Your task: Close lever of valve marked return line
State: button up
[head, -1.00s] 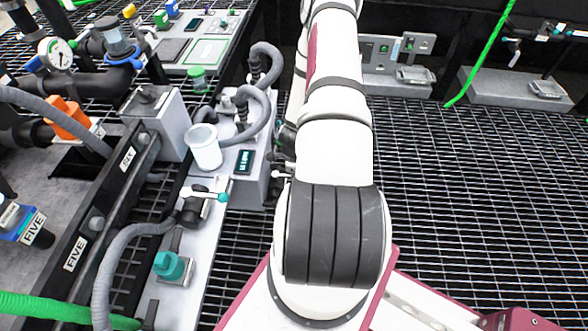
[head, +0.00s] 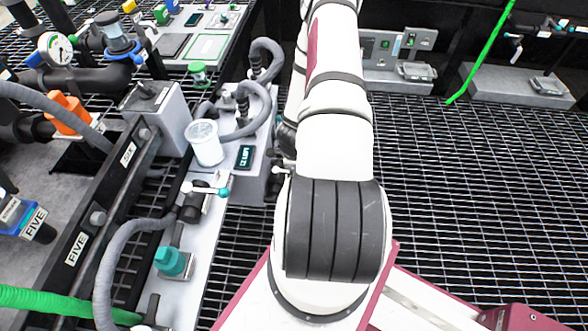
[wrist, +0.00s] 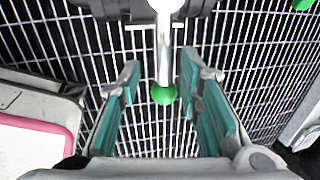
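In the wrist view a valve lever (wrist: 163,50), a pale metal rod ending in a green ball, points down the picture between the fingers. My gripper (wrist: 160,76) is open, with a teal-padded finger on each side of the rod and gaps showing on both sides. The valve body (wrist: 120,8) is cut off at the top edge. In the head view my own arm hides the gripper and this lever. No return line mark is readable in either view. Another valve lever (head: 206,190) with a white and a teal ball sits at left in the head view.
A grey bench (head: 182,285) with hoses, a white cup (head: 206,144) and a teal knob (head: 170,261) stands left of my arm. A grey box (head: 520,84) and a hanging green hose (head: 482,52) are at back right. Open grating (head: 465,210) lies at right.

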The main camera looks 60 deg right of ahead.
notch_tip(320, 180, up, 12)
jog(key=s+a, duration=0.1)
jog(key=a, duration=0.1)
dwell(0.5)
jog(key=shift+w, duration=0.1)
dwell(0.4)
